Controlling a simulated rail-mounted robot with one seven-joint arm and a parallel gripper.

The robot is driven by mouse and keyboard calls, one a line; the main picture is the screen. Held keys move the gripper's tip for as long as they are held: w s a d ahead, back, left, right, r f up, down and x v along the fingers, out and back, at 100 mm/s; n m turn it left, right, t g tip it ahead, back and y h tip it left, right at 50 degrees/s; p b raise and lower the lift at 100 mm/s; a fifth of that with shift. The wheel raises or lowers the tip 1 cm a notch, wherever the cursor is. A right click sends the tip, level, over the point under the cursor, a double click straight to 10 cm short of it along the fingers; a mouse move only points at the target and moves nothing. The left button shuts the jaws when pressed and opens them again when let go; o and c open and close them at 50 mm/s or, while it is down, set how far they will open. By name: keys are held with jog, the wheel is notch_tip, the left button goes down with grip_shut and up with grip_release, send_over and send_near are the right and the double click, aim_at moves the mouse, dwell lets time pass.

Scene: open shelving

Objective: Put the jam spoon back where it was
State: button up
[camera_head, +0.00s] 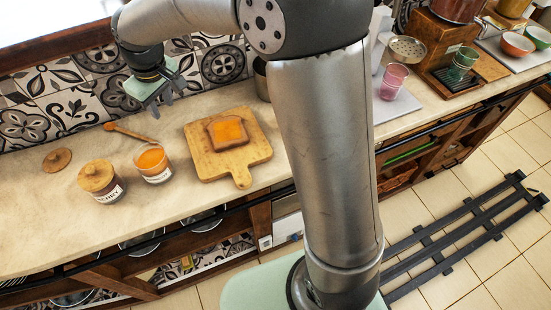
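A wooden jam spoon (130,132) lies on the stone counter, its bowl to the left and its handle end near the back of the open jam jar (154,165). The jar holds orange jam. A round wooden lid (57,160) lies flat on the counter to the left. A slice of bread (227,132) with an orange spread on top rests on the wooden cutting board (205,165). My gripper (168,103) hangs above the counter, behind and to the right of the spoon. Its dark fingers look spread apart, with nothing visible between them.
A second jar (104,190) with a wooden lid stands left of the open jar. A tiled wall (45,100) runs close behind the counter. A metal pot (261,80) is partly hidden by my arm. Glasses (393,80) and bowls stand far right. The counter's front left is clear.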

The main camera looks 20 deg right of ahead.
jog(key=s+d+f+m+g+h, duration=0.1)
jog(key=s+d+m, duration=0.7)
jog(key=s+d, duration=1.3)
jog(key=s+f, duration=0.1)
jog(key=s, duration=0.3)
jog(key=shift+d+f+g, duration=0.2)
jog(key=shift+f+g, duration=0.1)
jog(key=shift+f, duration=0.05)
